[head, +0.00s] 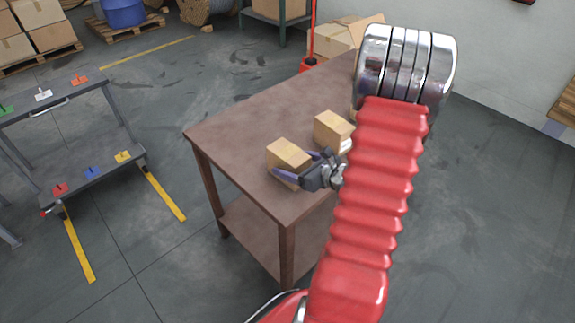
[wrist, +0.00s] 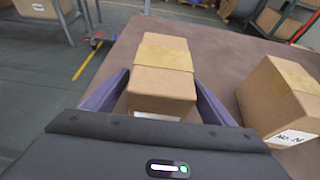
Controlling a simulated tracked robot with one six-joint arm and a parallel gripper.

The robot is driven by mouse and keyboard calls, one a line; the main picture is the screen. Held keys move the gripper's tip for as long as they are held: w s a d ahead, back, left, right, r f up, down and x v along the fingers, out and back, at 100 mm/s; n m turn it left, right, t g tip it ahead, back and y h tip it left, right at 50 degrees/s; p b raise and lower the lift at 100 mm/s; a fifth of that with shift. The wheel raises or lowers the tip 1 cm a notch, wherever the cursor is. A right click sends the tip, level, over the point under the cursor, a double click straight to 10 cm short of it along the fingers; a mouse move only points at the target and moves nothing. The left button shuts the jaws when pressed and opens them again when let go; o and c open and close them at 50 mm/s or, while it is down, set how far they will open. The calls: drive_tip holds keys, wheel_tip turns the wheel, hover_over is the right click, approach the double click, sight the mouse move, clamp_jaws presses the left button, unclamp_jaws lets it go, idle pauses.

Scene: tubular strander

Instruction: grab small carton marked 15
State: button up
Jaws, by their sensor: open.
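Two small cartons stand on a brown table (head: 240,128). The left carton (head: 289,155) is between the open fingers of my gripper (head: 305,172). In the wrist view this carton (wrist: 162,78) sits between the two purple fingers of my gripper (wrist: 160,100), with a small gap at its sides. Its label shows only as a white sliver at the bottom, so its number is hidden. The other carton (head: 333,130) stands just to the right; in the wrist view this carton (wrist: 282,98) has a white label that seems to read "No. 14".
A grey cart (head: 70,178) with coloured pieces stands at the left. A red post (head: 312,40) and larger cardboard boxes (head: 335,38) are behind the table. The table's left part is clear.

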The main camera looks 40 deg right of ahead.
drive_tip(key=shift+x, duration=1.15)
drive_tip(key=shift+c, duration=0.5)
drive_tip(key=shift+r, duration=0.1)
drive_tip(key=c, duration=1.4)
